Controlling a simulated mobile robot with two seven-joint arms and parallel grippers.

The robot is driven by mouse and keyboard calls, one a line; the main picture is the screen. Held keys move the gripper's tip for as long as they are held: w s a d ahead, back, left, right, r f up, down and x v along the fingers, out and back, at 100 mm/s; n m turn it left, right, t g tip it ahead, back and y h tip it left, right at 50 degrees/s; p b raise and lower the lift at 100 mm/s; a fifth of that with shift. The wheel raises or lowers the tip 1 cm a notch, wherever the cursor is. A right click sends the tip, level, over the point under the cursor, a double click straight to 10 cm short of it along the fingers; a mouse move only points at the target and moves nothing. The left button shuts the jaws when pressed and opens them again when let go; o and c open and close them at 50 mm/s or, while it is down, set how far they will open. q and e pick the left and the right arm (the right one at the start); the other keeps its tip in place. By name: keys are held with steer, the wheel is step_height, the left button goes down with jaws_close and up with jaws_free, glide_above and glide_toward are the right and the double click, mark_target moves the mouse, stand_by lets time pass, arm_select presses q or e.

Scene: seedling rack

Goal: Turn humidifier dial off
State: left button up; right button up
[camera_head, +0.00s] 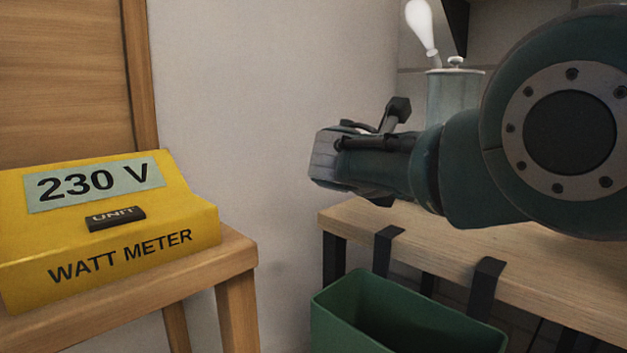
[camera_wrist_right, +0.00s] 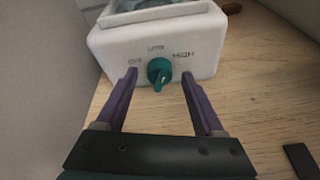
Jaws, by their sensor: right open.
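The humidifier (camera_wrist_right: 125,42) is a white box with a clear-walled upper part, standing on a wooden top in the right wrist view. Its teal dial (camera_wrist_right: 160,72) is on the front face, below printed labels. The left label is blurred, the middle one is hard to read, and the right one reads HIGH. The dial looks roughly upright; its exact setting is unclear. My right gripper (camera_wrist_right: 160,76) is open, with one purple finger on each side of the dial and visible gaps between. In the head view my right arm comes in from the right and its fingers are hidden. My left gripper is out of view.
A yellow watt meter (camera_head: 110,255) reading 230 V sits on a wooden table (camera_head: 238,252) at left. A green bin (camera_head: 335,320) hangs by dark hooks from the wooden bench (camera_head: 450,245). A pale lidded canister (camera_head: 452,98) stands behind my right arm. A dark object (camera_wrist_right: 302,160) lies at lower right.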

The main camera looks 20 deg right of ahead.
steer(key=shift+a+r+p, duration=0.15)
steer(key=shift+r+p, duration=0.05)
steer(key=shift+p, duration=0.1)
steer(key=p+v, duration=0.4)
steer(key=shift+r, duration=0.2)
steer(key=p+v, duration=0.2)
steer(key=v, duration=0.3)
steer(key=shift+f+p, duration=0.2)
steer(key=shift+p, duration=0.15)
steer(key=shift+s+a, duration=0.15)
steer(key=shift+a, duration=0.1)
